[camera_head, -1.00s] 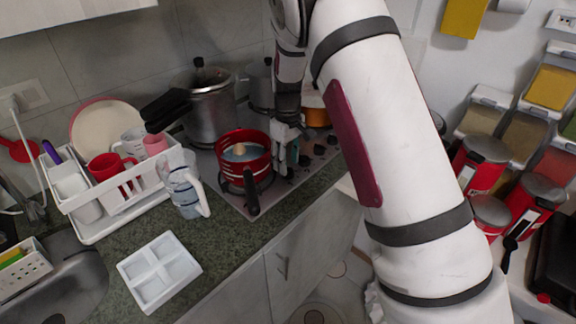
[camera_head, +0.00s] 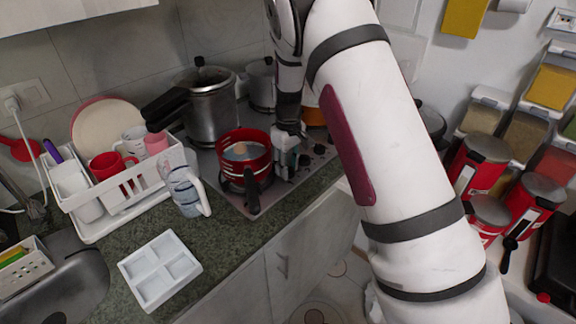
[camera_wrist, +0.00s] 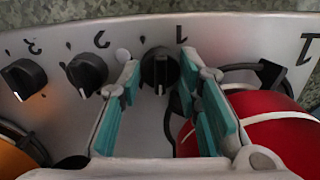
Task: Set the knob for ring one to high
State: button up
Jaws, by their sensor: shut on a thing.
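The stove panel (camera_wrist: 240,35) carries a row of black knobs. The knob beside the small "1" label, the ring one knob (camera_wrist: 159,70), is between the teal-padded fingers of my gripper (camera_wrist: 158,78) in the wrist view. My gripper is shut on this knob. The knob's ridge runs up and down in that view, with a light mark at its lower end. In the head view my gripper (camera_head: 285,162) is low at the stove front, just right of the red pot (camera_head: 256,158), and hides the knob.
Knobs two (camera_wrist: 88,73) and three (camera_wrist: 23,78) are to the left in the wrist view. The red pot is close to the right finger there. A glass measuring jug (camera_head: 186,192) and dish rack (camera_head: 85,222) stand left of the stove; a pressure cooker (camera_head: 210,105) is behind.

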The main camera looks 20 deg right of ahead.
jog(key=shift+a+m, duration=0.1)
jog(key=shift+m, duration=0.9)
jog(key=o, duration=0.9)
jog(key=n, duration=0.2)
jog(key=shift+r+n, duration=0.1)
jog(key=shift+n, duration=0.3)
notch_tip(320, 180, up, 14)
jog(key=b, duration=0.1)
jog(key=s+r+m+t+p, duration=0.2)
jog(key=s+r, duration=1.1)
jog(key=shift+s+d+r+m+y+p, duration=0.2)
jog(key=shift+s+r+m+y+p, duration=0.1)
jog(key=shift+s+y+p, duration=0.1)
